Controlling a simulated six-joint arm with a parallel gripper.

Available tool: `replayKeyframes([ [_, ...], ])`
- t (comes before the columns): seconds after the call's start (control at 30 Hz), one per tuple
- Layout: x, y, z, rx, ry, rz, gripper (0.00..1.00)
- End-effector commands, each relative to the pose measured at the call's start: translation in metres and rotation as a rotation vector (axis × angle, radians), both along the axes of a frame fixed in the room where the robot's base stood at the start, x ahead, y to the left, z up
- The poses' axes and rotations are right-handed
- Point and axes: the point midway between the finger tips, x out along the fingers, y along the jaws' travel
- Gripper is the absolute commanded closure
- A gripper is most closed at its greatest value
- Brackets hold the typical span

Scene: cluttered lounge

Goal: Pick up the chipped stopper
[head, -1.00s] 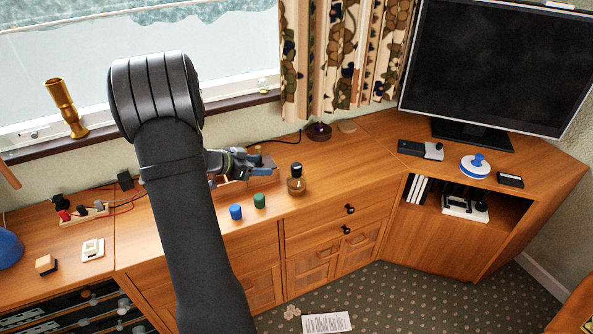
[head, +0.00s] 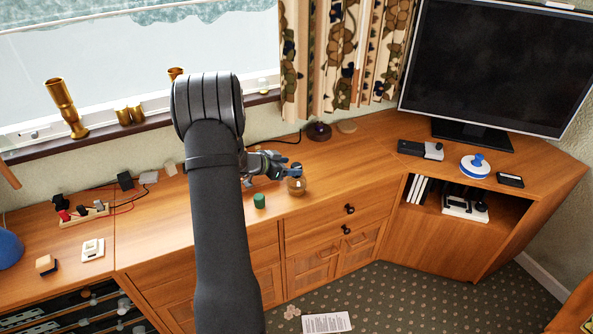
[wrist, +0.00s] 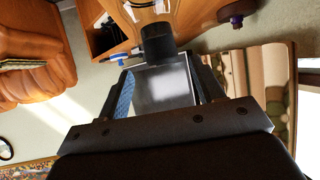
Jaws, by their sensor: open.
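The chipped stopper appears to be the black cylinder (wrist: 157,43) near my open fingertips in the wrist view. I cannot tell whether they touch it. A glass jar (head: 296,187) stands on the wooden cabinet in the head view; the black stopper on its top is now hidden behind my gripper (head: 286,171). My gripper lies at the jar's top, and its fingers spread apart in the wrist view (wrist: 160,68). A pale block shape between the fingers is unclear. Any chip on the stopper is too small to see.
A green cap (head: 259,201) stands left of the jar on the cabinet (head: 340,175). A dark round object (head: 319,131) lies behind, near a cable. The television (head: 490,65) and a blue-and-white object (head: 475,166) are at right.

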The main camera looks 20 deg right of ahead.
Motion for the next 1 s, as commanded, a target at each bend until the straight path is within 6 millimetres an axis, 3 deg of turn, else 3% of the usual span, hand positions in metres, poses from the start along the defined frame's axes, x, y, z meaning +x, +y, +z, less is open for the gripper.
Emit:
replayKeyframes([
  [0.27,0.01,-0.033,-0.022,0.001,0.002,-0.002,0.39],
  [0.5,0.011,-0.036,-0.023,0.001,0.002,0.0,0.39],
  [0.77,0.011,-0.036,-0.023,0.001,0.002,0.0,0.86],
  [1.0,0.011,-0.036,-0.023,0.001,0.002,0.0,0.87],
])
